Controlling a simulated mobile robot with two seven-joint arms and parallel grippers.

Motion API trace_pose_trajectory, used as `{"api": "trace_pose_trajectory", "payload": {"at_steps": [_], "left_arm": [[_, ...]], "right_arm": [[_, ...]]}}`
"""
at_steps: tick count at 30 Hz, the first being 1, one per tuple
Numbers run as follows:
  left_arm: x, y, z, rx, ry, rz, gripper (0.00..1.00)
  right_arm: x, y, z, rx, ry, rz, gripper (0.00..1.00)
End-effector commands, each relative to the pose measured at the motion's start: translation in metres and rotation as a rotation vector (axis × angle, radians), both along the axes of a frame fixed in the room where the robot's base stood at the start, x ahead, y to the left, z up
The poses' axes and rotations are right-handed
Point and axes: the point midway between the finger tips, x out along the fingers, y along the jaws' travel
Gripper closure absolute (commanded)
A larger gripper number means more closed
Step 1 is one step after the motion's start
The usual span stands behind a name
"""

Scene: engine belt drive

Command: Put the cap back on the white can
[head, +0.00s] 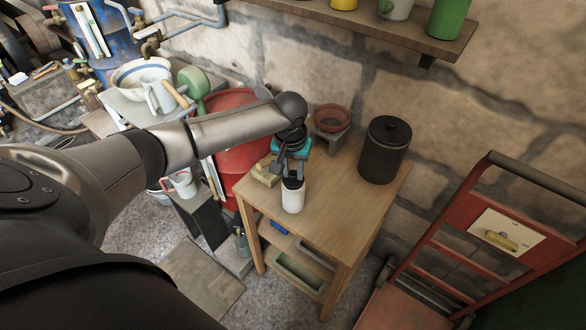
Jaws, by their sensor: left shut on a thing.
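The white can (292,200) stands upright near the front left edge of the wooden table (335,210). My left gripper (292,177) reaches down from above, directly over the can's top. It is shut on the dark cap (293,183), which shows between the fingers at the can's mouth. The cap looks on or just over the can; whether it is seated I cannot tell, as the fingers hide part of it. My right gripper is not in view.
A black lidded canister (385,150) stands at the table's back right. A red bowl (331,118) sits behind my gripper, and a yellowish block (265,173) lies left of the can. A red hand truck (450,235) stands right. The table's right front is clear.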

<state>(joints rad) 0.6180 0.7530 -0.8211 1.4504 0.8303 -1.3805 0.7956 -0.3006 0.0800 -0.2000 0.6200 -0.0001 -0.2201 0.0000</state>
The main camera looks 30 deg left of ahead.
Motion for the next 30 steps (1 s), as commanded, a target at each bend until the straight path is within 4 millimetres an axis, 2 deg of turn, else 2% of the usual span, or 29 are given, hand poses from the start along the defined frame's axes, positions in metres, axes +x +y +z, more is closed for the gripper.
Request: {"api": "trace_pose_trajectory", "payload": {"at_steps": [19, 20, 28, 30], "left_arm": [[0.0000, -0.0002, -0.0099, 0.000, 0.000, 0.000, 1.00], [0.0001, -0.0001, -0.0096, 0.000, 0.000, -0.001, 0.68], [0.0000, -0.0001, -0.0094, 0.000, 0.000, 0.000, 0.37], [0.0000, -0.0001, -0.0094, 0.000, 0.000, 0.000, 0.36]], "right_arm": [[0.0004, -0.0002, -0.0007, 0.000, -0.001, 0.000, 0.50], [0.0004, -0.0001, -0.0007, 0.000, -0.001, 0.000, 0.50], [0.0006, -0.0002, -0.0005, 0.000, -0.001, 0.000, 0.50], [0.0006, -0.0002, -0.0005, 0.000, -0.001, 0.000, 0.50]]}}
